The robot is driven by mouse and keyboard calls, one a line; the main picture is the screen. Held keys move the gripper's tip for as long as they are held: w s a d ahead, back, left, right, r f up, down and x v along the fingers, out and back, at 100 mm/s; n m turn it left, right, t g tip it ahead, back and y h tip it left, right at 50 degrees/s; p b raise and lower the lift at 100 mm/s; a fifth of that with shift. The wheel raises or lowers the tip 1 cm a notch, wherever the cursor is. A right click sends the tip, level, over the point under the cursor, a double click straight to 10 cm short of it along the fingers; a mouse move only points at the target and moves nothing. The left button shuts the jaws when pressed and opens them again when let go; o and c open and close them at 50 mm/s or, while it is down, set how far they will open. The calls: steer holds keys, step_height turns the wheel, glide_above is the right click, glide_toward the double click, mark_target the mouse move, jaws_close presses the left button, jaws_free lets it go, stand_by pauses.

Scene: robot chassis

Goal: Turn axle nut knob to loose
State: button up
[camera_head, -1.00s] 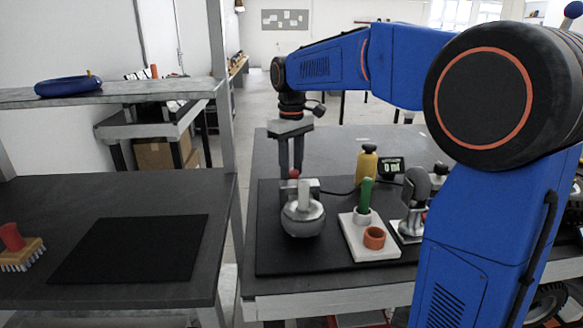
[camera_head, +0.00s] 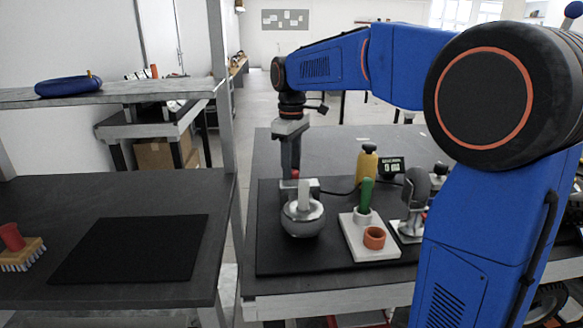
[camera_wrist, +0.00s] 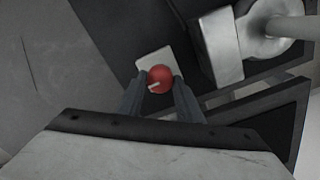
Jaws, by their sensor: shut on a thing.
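The axle nut knob, a small round red knob (camera_wrist: 161,74) with a white mark, sits over a pale plate (camera_wrist: 154,58) in the wrist view. The white mark is on the knob's lower left side. My gripper (camera_wrist: 160,88) points down with one finger on each side of the knob and is shut on it. In the head view my gripper (camera_head: 291,172) stands behind the silver hub (camera_head: 303,220), and only a bit of the red knob (camera_head: 295,174) shows at its fingertips.
To the right on the black mat (camera_head: 275,262) are a white block (camera_head: 372,248) with a green handle and orange ring, a yellow bottle (camera_head: 366,165), a small display (camera_head: 391,166) and a grey stand (camera_head: 416,195). The left table holds a brush (camera_head: 22,250).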

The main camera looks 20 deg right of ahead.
steer(key=o, duration=1)
steer(key=shift+o, duration=0.2)
steer(key=shift+r, duration=0.1)
step_height(320, 180, up, 17)
steer(key=shift+s+r, duration=0.1)
